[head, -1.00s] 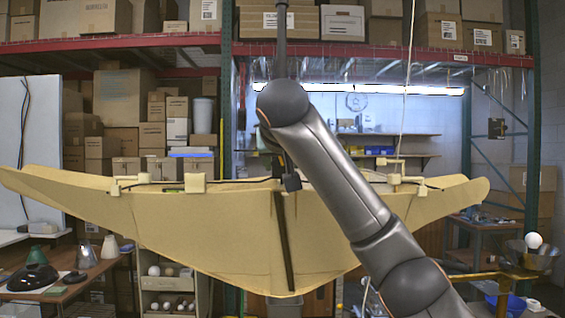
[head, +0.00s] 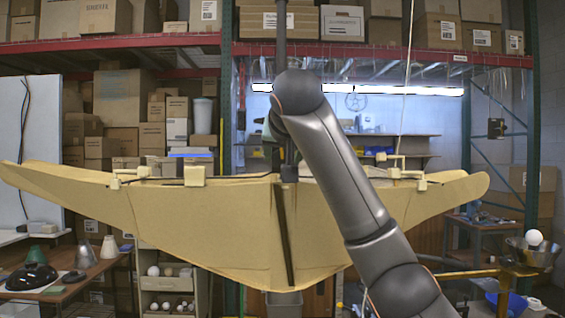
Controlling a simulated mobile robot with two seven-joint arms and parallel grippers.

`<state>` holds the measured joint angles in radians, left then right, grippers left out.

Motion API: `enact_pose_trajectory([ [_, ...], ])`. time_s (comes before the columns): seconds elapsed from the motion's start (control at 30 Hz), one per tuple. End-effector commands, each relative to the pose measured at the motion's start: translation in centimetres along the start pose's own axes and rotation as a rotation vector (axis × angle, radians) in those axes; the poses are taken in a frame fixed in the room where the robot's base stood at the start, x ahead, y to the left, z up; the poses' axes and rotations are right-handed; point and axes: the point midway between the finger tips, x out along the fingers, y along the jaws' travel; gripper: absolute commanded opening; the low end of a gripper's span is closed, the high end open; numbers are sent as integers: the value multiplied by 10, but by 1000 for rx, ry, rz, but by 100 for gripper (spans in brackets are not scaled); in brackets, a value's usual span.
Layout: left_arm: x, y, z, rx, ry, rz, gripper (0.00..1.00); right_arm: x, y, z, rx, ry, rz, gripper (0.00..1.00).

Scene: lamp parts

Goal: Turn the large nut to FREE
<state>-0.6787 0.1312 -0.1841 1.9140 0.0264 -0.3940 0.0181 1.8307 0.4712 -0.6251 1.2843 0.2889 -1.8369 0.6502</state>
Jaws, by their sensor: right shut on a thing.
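A large tan, boat-shaped lamp body (head: 200,215) hangs across the middle of the head view, with a dark strip (head: 283,235) down its front. A dark vertical stem (head: 281,35) comes down from above towards its top middle. My right arm reaches up from the lower right and bends down behind its own wrist links. My right gripper (head: 289,173) is small and dark at the lamp's top middle, shut on the large nut there. The nut is largely hidden by the gripper and arm, and its marking cannot be read. My left gripper is not in view.
Small tan brackets (head: 195,175) stand on the lamp body's rim at left and right. A thin cord (head: 407,80) hangs at the right. A table with dark and grey shades (head: 33,277) is at lower left. Shelves with boxes fill the background.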

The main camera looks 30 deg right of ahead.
Motion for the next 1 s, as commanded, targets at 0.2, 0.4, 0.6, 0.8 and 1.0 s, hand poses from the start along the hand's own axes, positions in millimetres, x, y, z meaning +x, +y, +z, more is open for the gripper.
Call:
enact_pose_trajectory([
  [0.2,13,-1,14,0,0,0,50,2,1,4,187,0,-81,2],
  [0.4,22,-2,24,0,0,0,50,2,3,4,364,1,-154,2],
  [0.6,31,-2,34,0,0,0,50,2,4,4,540,1,-226,2],
  [0.8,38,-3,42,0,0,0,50,2,5,4,707,2,-296,2],
  [1.0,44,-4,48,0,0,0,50,2,6,4,847,3,-353,2],
])
